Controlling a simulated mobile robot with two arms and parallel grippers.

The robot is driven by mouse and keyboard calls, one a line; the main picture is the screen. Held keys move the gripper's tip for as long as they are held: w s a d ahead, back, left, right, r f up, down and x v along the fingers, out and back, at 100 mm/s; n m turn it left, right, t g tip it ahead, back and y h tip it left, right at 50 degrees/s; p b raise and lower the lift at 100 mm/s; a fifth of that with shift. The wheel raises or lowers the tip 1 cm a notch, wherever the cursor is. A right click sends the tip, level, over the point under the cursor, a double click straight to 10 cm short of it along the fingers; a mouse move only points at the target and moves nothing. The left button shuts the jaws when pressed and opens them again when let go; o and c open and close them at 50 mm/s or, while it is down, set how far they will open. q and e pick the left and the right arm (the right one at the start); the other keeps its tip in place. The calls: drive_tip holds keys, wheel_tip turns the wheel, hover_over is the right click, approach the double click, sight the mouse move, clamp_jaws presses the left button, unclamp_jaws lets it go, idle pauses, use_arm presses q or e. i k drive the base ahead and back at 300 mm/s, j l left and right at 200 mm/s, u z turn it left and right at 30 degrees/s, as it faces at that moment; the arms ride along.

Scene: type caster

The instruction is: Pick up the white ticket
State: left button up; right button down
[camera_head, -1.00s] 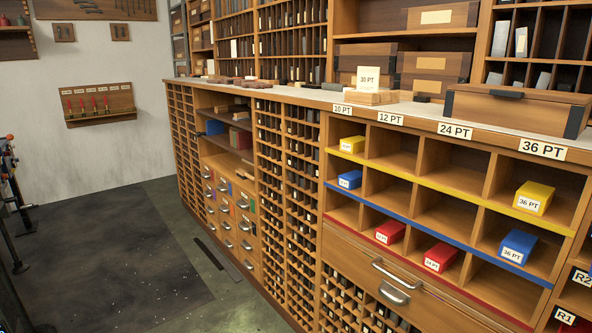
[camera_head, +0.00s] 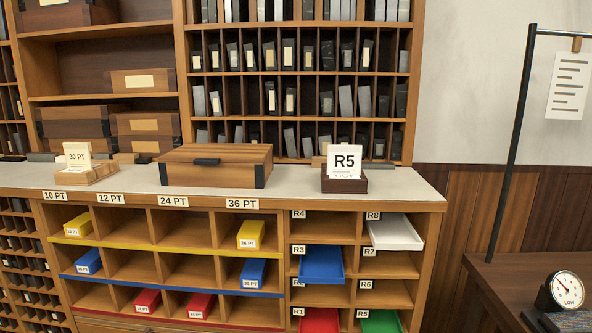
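A smaller white card marked 30 PT (camera_head: 77,154) stands in a light wooden holder (camera_head: 87,174) on the left part of the counter. A white sheet with dark lines (camera_head: 568,86) hangs from a black stand at the upper right. I cannot tell which of these is the ticket. Neither of my grippers is in view.
A wooden box (camera_head: 215,167) sits on the counter (camera_head: 402,182) between the two cards. Below, cubbies hold yellow, blue and red blocks. Right-hand slots hold a white tray (camera_head: 394,232), a blue tray (camera_head: 321,264), a red tray (camera_head: 319,320) and a green tray (camera_head: 380,321). A gauge (camera_head: 566,290) stands lower right.

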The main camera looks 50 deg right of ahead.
sight(342, 159)
drive_tip(key=z, duration=1.75)
drive_tip(key=l, duration=0.1)
